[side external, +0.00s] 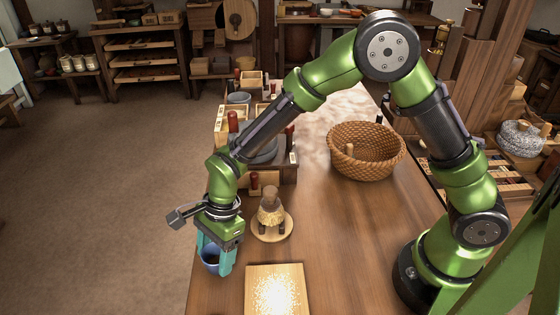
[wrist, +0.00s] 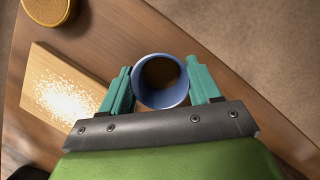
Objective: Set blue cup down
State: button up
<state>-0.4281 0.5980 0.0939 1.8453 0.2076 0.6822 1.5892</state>
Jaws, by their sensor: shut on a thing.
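The blue cup (wrist: 145,96) is between the two teal fingers of my gripper (wrist: 162,84) in the wrist view. Both fingers touch its sides, and its open top shows a brown inside. In the side external view the blue cup (side external: 207,250) is at the table's left edge, partly hidden by my gripper (side external: 214,256). I cannot tell whether its base touches the tabletop (side external: 330,235).
A wooden board (side external: 262,268) with pale grains lies close to the right of the cup. A round wooden plate (side external: 287,230) with a small brown object stands behind. A woven basket (side external: 366,155) sits farther back. The floor drops away left of the table edge.

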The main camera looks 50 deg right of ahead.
jog(key=shift+f, duration=0.1)
jog(key=o, duration=1.1)
jog(key=shift+c, duration=0.2)
jog(key=s+d+r+n+t, duration=0.2)
jog(key=d+r+n, duration=0.1)
jog(key=d+r, duration=0.55)
jog(key=s+d+r+n+t, duration=0.1)
jog(key=s+d+r+n, duration=0.3)
jog(key=r, duration=0.8)
jog(key=s+d+r+n+t+h, duration=0.1)
jog(key=s+d+r+n+t, duration=0.1)
jog(key=s+d+n+t, duration=0.2)
jog(key=shift+s+d+r+n, duration=0.2)
jog(key=shift+s+d+n, duration=1.35)
jog(key=shift+d, duration=1.65)
